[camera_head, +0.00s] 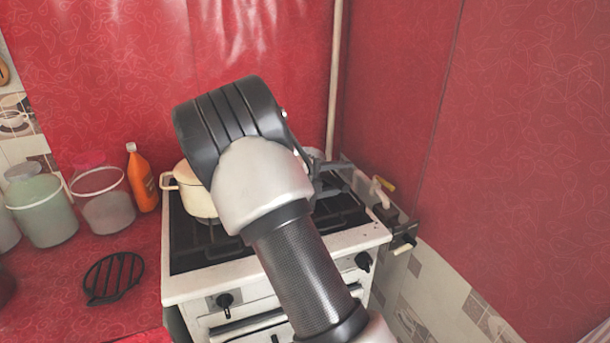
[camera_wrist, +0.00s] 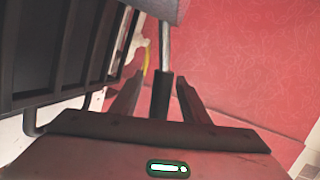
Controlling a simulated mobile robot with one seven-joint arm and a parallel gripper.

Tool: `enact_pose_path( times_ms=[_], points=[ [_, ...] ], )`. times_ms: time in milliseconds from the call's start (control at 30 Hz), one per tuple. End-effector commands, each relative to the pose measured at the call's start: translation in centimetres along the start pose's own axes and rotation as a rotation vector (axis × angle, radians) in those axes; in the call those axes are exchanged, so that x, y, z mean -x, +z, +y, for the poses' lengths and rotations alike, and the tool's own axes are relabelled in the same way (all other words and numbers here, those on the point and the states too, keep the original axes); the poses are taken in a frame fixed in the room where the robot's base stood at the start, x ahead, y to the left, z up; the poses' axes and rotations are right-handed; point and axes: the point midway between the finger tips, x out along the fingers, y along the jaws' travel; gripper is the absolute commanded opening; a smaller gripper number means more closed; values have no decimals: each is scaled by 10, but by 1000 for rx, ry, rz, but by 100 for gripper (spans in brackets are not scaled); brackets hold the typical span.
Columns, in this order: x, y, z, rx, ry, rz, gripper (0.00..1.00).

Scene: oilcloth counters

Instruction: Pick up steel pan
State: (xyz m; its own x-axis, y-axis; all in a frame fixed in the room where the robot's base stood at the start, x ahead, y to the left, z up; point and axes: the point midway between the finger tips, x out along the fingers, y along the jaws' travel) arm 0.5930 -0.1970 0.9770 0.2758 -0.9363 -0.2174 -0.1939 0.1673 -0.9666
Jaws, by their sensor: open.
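The steel pan (camera_wrist: 168,9) shows in the wrist view as a grey body cut off by the top edge. Its handle (camera_wrist: 162,95), a thin metal rod ending in a dark grip, runs down between the two fingers of my gripper (camera_wrist: 159,86). The fingers are open, one on each side of the handle, and visible gaps remain at their tips. In the head view my arm hides most of the pan; only a bit of grey shows behind the wrist, above the stove's right rear.
The white stove (camera_head: 345,238) has a dark grate. A cream pot (camera_head: 190,190) stands at its left rear, close to my arm. Pipes with a yellow valve (camera_head: 384,184) run along the right wall. An orange bottle (camera_head: 141,178), jars and a black trivet (camera_head: 113,277) are on the red counter.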

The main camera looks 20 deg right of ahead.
Motion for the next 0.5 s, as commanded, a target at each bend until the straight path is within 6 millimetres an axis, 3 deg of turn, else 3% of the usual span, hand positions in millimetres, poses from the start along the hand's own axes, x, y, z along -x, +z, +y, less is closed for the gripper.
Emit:
enact_pose_path(
  times_ms=[67, 333, 500],
  points=[
    [0, 0, 0, 0, 0, 0, 42],
    [1, 0, 0, 0, 0, 0, 0],
    [1, 0, 0, 0, 0, 0, 0]
  ],
)
